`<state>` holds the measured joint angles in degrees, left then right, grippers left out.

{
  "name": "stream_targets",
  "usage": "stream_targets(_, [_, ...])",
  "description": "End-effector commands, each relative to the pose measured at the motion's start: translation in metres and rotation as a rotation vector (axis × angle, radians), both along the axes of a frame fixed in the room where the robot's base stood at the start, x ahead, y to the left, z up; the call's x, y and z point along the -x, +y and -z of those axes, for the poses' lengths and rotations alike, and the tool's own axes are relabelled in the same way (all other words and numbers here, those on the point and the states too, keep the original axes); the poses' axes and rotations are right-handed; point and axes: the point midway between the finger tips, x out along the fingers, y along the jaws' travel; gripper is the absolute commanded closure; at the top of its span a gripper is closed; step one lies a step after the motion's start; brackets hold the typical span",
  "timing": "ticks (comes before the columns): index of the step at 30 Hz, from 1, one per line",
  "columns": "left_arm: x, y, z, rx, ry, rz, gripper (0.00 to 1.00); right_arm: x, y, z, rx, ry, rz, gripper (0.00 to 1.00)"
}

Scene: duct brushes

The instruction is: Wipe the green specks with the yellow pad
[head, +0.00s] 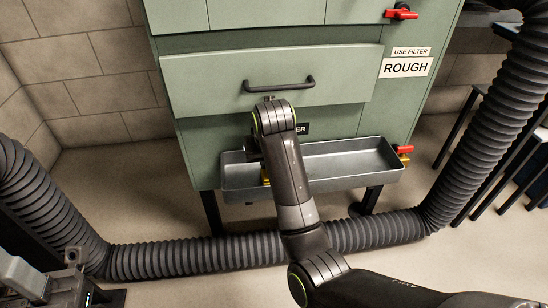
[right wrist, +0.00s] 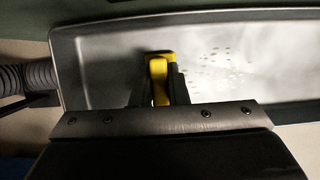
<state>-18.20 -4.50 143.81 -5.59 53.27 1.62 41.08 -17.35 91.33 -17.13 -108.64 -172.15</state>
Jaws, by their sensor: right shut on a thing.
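The yellow pad (right wrist: 158,68) is held between the dark fingers of my right gripper (right wrist: 160,85), in the left-middle part of the grey tray (right wrist: 75,95). I cannot tell whether the pad touches the tray floor. Small specks (right wrist: 226,62) lie scattered on the tray floor to the right of the pad; their colour looks dull and pale here. In the head view a bit of yellow (head: 265,176) shows beside my right arm, which hides the gripper and part of the tray (head: 350,160). My left gripper (head: 72,262) is at the lower left, partly cut off, away from the tray.
A green cabinet (head: 340,80) with a black drawer handle (head: 280,85) stands above and behind the tray. Red-handled valves (head: 402,12) are on its right side. A ribbed black duct (head: 190,258) runs across the floor below. A table-like frame (head: 490,165) stands at right.

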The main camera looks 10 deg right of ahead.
Motion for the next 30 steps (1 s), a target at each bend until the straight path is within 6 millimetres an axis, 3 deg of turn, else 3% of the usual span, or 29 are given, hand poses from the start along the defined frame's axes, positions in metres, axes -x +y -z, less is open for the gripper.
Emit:
stream_targets(8, [0.000, 0.000, -0.015, 0.000, 0.000, 0.000, 0.64, 0.000, -0.001, 0.002, 0.001, 0.002, 0.000, 1.00])
stream_targets(24, [0.000, 0.000, 0.034, 0.000, 0.000, 0.000, 0.64, -0.001, -0.023, 0.007, 0.003, 0.002, 0.002, 1.00])
stream_targets(30, [0.000, 0.000, 0.022, 0.000, 0.000, 0.000, 0.64, -0.001, -0.039, 0.003, 0.003, 0.006, 0.003, 1.00])
